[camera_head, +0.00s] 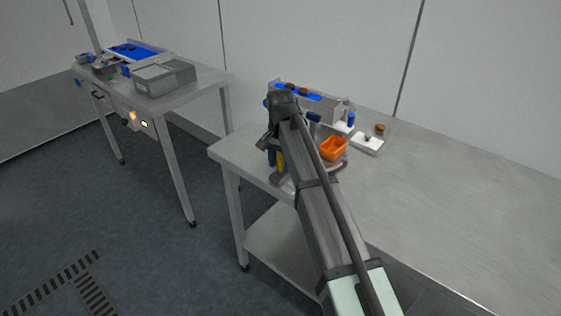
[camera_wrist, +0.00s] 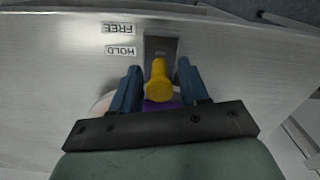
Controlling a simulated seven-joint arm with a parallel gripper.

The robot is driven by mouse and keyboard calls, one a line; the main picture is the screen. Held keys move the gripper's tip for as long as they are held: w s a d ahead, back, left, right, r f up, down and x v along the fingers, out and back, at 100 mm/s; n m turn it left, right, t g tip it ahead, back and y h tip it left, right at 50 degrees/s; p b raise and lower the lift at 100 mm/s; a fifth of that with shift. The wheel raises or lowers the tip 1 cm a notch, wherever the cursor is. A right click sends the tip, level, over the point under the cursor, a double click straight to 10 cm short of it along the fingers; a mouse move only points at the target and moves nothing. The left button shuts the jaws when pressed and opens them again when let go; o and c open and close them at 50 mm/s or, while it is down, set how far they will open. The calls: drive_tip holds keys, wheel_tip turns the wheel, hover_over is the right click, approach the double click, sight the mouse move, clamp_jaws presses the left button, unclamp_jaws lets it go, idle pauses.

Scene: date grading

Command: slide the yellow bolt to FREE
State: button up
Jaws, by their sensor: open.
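The yellow bolt (camera_wrist: 158,84) shows in the wrist view as a knob in front of a dark slot plate (camera_wrist: 161,45) on a metal face. A FREE label (camera_wrist: 118,29) and a HOLD label (camera_wrist: 122,51) appear upside down left of the slot. The knob is nearest the HOLD label's side. My gripper (camera_wrist: 160,80) is open, with one blue finger on each side of the knob. I cannot tell whether either finger touches it. In the head view the bolt (camera_head: 281,163) is a small yellow piece below my gripper (camera_head: 275,157), beside its blue finger.
An orange bin (camera_head: 333,148) stands on the metal table (camera_head: 450,185) right of my arm. The table's right side is clear. Another bench (camera_head: 205,77) stands at left.

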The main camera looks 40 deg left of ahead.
drive_tip(key=shift+c, duration=0.2)
clamp_jaws()
